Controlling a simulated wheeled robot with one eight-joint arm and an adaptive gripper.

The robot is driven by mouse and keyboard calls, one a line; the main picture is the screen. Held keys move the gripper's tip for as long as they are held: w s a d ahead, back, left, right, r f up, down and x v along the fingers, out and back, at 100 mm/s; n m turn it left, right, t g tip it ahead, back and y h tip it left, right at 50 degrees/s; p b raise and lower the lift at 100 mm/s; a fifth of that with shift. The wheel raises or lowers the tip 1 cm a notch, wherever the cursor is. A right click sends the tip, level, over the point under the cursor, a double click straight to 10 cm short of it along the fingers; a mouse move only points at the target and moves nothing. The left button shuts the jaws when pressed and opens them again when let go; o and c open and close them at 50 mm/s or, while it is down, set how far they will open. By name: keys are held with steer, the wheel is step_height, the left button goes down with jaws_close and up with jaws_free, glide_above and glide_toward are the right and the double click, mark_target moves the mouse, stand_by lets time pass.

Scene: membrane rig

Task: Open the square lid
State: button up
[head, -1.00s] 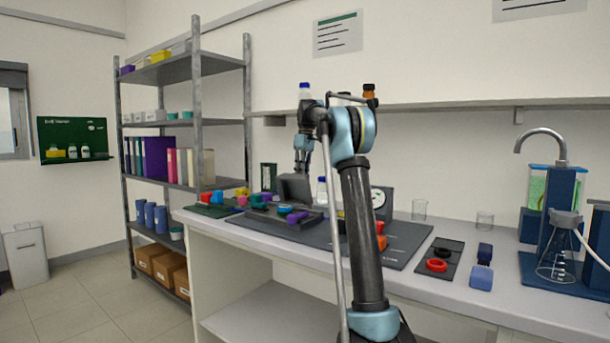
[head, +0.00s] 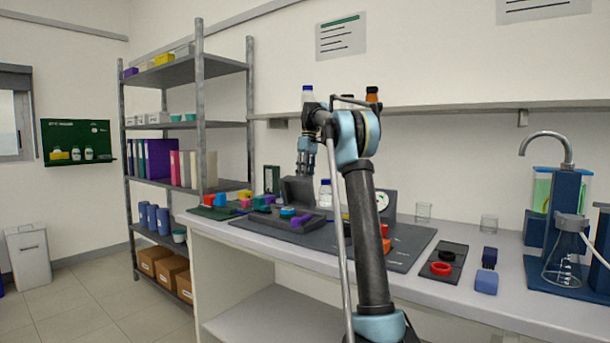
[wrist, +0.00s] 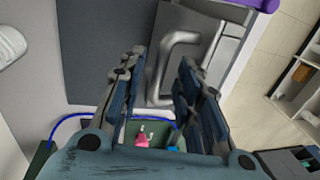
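The square lid (head: 297,190) is a dark grey panel that stands tilted up at the back of a low dark tray (head: 312,228) in the head view. In the wrist view the grey lid (wrist: 185,28) carries a light grey U-shaped handle (wrist: 160,70). Whether a finger touches the handle cannot be told.
Teal and purple pieces (head: 302,220) lie at the tray's front, with red, blue and yellow pieces to its left. A white-faced dial (head: 381,200) and a blue-capped bottle (head: 325,194) stand close on the right. A metal shelf (head: 200,120) rises to the left of the bench.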

step_height(320, 180, up, 12)
steer(key=w+d, duration=0.1)
steer(key=w, duration=0.1)
steer(key=shift+d+f, duration=0.2)
stand_by(0.5)
jaws_close()
steer(key=w+d+f+m+t+h, duration=0.1)
steer(key=d+f+m+t+h, duration=0.15)
steer(key=f+m, duration=0.45)
steer(key=w+d+f+m+t+h, duration=0.1)
steer(key=w+f+m+t+h, duration=0.15)
steer(key=m, duration=0.85)
steer(key=shift+y, duration=0.3)
steer(key=shift+s+a+f, duration=0.25)
steer(key=shift+s+a, duration=0.5)
steer(key=shift+s, duration=0.25)
steer(key=shift+s+a+f, duration=0.25)
steer(key=shift+s+a, duration=0.45)
steer(key=shift+s, duration=0.3)
